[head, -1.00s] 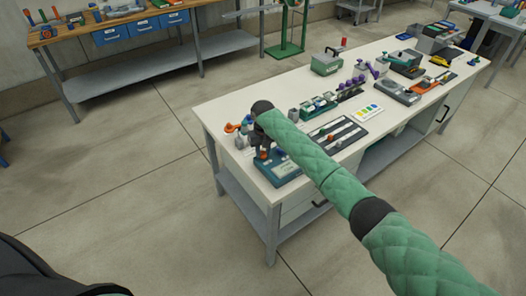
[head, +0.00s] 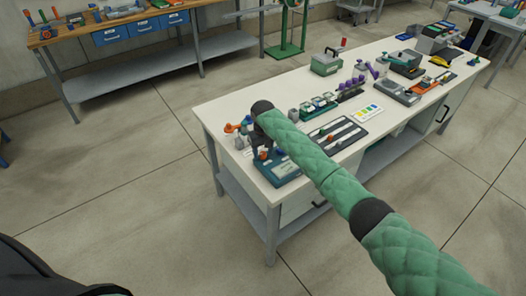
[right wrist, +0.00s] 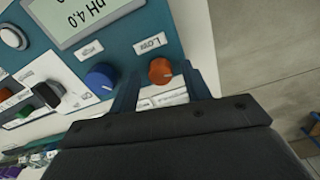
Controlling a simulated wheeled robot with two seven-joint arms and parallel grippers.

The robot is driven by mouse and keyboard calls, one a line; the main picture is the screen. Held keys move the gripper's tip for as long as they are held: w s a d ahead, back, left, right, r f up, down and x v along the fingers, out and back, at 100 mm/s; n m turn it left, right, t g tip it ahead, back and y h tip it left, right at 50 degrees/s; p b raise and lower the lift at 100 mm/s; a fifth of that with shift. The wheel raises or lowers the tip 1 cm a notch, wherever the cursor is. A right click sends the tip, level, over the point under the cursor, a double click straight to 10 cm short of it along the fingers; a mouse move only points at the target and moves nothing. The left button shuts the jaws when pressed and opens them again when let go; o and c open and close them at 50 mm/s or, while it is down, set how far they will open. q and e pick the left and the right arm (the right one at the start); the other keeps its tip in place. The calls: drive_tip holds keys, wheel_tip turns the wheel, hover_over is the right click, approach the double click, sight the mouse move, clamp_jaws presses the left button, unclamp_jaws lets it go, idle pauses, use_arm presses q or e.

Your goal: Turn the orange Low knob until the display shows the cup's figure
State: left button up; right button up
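The orange Low knob (right wrist: 161,71) sits on the teal panel of the meter (right wrist: 150,20), next to its "Low" label. My right gripper (right wrist: 160,75) is open, with one finger on each side of the knob and small gaps visible. The display (right wrist: 85,18) is cut off by the picture edge; "pH 4.0" shows on it. In the head view my right gripper (head: 261,150) is over the meter (head: 285,170) at the table's near left corner. The cup and its figure cannot be made out. My left gripper is not in view.
A blue knob (right wrist: 101,78) marked "High" sits beside the orange one. A white button (right wrist: 13,37) is at the far left. On the white table (head: 230,100), a dark slotted tray (head: 338,134) and a green rack (head: 318,106) stand close to the meter.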

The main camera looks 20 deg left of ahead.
sight(263, 153)
drive_tip(key=shift+r, duration=0.15)
drive_tip(key=shift+r+b, duration=0.55)
drive_tip(key=shift+r, duration=0.25)
wheel_tip(263, 153, up, 4)
drive_tip(key=shift+r+b, duration=0.25)
drive_tip(key=shift+b, duration=0.55)
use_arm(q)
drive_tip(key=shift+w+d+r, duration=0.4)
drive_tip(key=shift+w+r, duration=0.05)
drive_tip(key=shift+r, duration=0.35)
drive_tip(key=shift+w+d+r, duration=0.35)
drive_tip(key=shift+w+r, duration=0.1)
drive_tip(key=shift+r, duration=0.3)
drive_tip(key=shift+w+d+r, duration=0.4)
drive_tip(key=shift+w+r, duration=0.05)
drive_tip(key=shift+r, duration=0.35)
use_arm(e)
drive_tip(key=shift+r, duration=0.65)
drive_tip(key=shift+f, duration=0.1)
